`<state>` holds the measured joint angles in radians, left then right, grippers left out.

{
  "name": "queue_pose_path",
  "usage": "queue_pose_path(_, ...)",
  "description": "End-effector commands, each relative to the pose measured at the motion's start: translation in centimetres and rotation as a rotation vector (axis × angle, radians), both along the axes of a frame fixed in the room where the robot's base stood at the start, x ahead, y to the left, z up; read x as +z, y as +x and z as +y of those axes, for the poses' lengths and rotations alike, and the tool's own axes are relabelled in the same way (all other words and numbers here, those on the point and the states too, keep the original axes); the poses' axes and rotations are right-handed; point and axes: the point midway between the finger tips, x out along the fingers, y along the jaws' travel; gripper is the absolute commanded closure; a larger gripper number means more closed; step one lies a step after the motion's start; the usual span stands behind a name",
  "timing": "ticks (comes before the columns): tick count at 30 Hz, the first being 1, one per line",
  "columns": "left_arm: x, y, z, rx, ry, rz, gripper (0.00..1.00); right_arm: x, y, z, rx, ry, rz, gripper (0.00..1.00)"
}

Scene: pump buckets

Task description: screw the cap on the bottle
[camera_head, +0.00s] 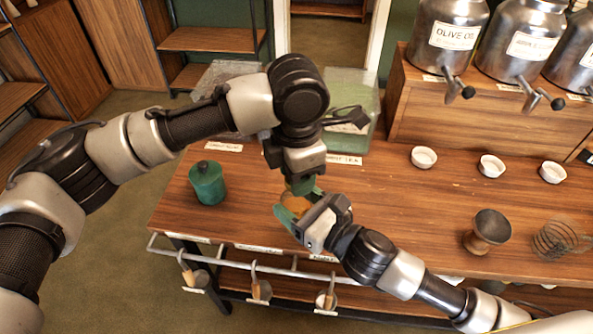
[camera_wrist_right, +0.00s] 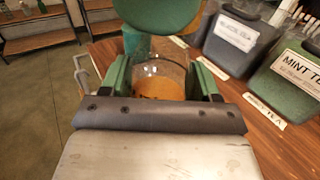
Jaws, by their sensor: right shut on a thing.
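The glass bottle (camera_head: 296,203), with amber contents, stands between the green fingers of my right gripper (camera_head: 299,205). The right gripper is shut on its sides. In the right wrist view the clear bottle (camera_wrist_right: 160,78) sits between both fingers. A round green cap (camera_wrist_right: 158,14) is just above the bottle's mouth in that view. In the head view the cap (camera_head: 300,186) shows as a small green piece under my left gripper (camera_head: 302,176), which points down and is shut on it. The left fingertips are mostly hidden. I cannot tell whether the cap touches the bottle.
A green jar with a dark knob (camera_head: 207,183) stands at the table's left end. A green box (camera_head: 350,105) is behind the arms. Ladles hang from the front rail.

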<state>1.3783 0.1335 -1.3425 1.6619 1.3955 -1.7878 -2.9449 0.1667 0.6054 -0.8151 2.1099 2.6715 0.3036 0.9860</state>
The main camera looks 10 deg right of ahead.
Motion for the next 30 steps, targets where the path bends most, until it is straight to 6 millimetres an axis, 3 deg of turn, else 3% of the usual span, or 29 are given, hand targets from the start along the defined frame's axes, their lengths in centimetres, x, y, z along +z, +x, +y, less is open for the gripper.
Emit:
queue_pose_path(2,0.1,0.2,0.1,0.006,-0.001,-0.005,0.82,0.0,-0.2,0.1,0.005,0.001,-0.002,1.0)
queue_pose_path(3,0.1,0.2,0.1,0.006,-0.001,-0.005,0.56,0.0,-0.2,0.1,0.005,0.001,-0.002,1.0)
queue_pose_path(7,0.1,0.2,0.0,0.005,-0.001,-0.004,0.36,0.1,-0.1,0.1,0.004,0.001,-0.002,1.0)
queue_pose_path(17,0.3,0.1,0.0,0.004,-0.001,-0.002,0.35,0.1,0.0,0.1,0.002,0.001,-0.003,1.0)
queue_pose_path(27,4.2,0.1,0.0,0.003,-0.001,-0.003,0.35,0.1,0.0,0.0,0.002,0.001,-0.003,1.0)
queue_pose_path(30,4.6,0.0,0.0,0.003,-0.001,-0.001,0.35,0.1,0.0,0.1,0.002,0.002,-0.002,1.0)
